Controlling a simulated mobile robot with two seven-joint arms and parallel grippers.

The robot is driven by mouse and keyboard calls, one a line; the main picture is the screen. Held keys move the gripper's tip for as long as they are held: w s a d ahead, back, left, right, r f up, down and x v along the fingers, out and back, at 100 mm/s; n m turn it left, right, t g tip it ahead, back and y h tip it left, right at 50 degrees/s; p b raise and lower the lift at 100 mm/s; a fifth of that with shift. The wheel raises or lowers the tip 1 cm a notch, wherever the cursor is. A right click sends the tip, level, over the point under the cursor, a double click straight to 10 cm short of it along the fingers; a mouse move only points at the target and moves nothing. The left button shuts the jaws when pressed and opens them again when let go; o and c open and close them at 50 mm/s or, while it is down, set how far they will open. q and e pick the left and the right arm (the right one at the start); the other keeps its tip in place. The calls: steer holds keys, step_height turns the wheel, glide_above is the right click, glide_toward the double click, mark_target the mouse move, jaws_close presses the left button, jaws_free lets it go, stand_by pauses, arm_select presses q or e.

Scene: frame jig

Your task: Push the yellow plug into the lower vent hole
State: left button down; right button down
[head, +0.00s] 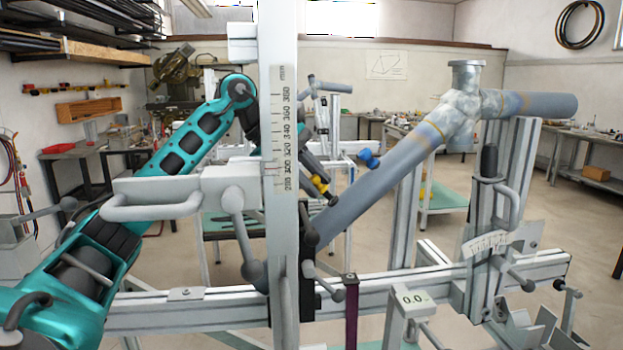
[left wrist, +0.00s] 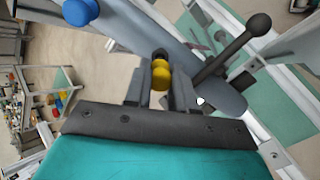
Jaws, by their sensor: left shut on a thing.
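The yellow plug (head: 319,184) is between the fingertips of my left gripper (head: 322,188), just left of the slanted grey-blue tube (head: 385,180). In the left wrist view the yellow plug (left wrist: 160,76) sits between my left fingers (left wrist: 160,92), with a dark tip or opening beyond it at the tube (left wrist: 205,84). I cannot tell whether the plug touches the tube. The lower vent hole is not clearly visible. A blue plug (head: 368,158) sits higher on the tube, and it also shows in the left wrist view (left wrist: 80,12). My right gripper is not in view.
An upright post with a scale (head: 283,130) stands in front of my left forearm and hides part of it. A grey clamp handle (head: 150,205) and a horizontal rail (head: 190,308) are close by. A dark ball-ended lever (left wrist: 235,45) lies right of my fingers in the left wrist view.

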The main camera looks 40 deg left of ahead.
arm_select(q)
steer(key=shift+x, duration=1.3)
stand_by(0.5)
steer(key=c, duration=0.9)
jaws_free()
steer(key=shift+o, duration=0.2)
steer(key=v, duration=1.3)
steer(key=shift+f, duration=0.1)
